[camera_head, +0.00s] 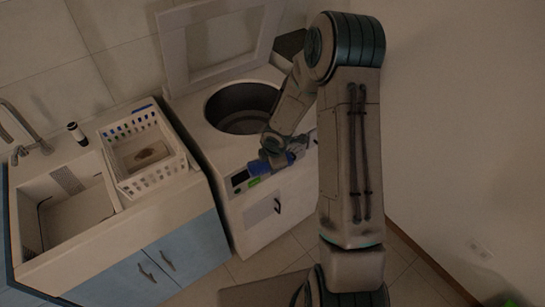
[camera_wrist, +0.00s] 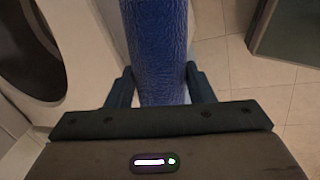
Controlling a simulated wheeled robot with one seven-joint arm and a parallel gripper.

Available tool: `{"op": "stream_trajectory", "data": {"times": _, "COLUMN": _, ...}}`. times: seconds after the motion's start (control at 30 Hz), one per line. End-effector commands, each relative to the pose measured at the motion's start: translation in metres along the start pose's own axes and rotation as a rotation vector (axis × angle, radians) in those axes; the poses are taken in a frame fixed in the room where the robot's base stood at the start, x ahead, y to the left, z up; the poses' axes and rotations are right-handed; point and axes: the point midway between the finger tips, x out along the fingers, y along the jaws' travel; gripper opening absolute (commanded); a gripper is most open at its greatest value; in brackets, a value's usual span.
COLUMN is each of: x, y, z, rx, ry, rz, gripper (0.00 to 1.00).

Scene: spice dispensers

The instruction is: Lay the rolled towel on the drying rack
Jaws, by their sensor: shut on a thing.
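The rolled towel is a blue roll (camera_head: 283,160), seen close up in the wrist view (camera_wrist: 157,45) with a rough woven surface. My gripper (camera_wrist: 160,86) is shut on it, with one finger on each side of the roll. In the head view my gripper (camera_head: 272,156) holds the towel above the front edge of the washing machine (camera_head: 262,212). A white slotted basket (camera_head: 150,184), which may be the drying rack, stands on the counter left of the washing machine. A brownish oval thing lies inside it. No other rack shows.
The top-loading washer has its lid (camera_head: 215,42) raised and its drum (camera_head: 240,108) open. A sink (camera_head: 75,215) with a faucet (camera_head: 22,125) and a small dark-topped bottle (camera_head: 77,134) are left of the basket. The floor (camera_head: 262,262) in front looks clear.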

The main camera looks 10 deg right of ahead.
Motion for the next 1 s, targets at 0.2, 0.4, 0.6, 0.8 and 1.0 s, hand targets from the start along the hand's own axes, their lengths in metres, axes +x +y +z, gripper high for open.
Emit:
{"op": "stream_trajectory", "data": {"times": 0.2, "x": 0.01, "y": -0.014, "z": -0.005, "rx": 0.135, "ry": -0.045, "rz": -0.002, "gripper": 0.22}}
{"op": "stream_trajectory", "data": {"times": 0.4, "x": 0.019, "y": -0.03, "z": -0.005, "rx": 0.339, "ry": -0.108, "rz": 0.0, "gripper": 0.22}}
{"op": "stream_trajectory", "data": {"times": 0.6, "x": 0.035, "y": -0.056, "z": -0.004, "rx": 0.775, "ry": -0.245, "rz": 0.002, "gripper": 0.22}}
{"op": "stream_trajectory", "data": {"times": 0.8, "x": 0.057, "y": -0.093, "z": -0.004, "rx": 1.302, "ry": -0.406, "rz": 0.003, "gripper": 0.22}}
{"op": "stream_trajectory", "data": {"times": 1.0, "x": 0.071, "y": -0.12, "z": -0.008, "rx": 1.619, "ry": -0.499, "rz": 0.004, "gripper": 0.22}}
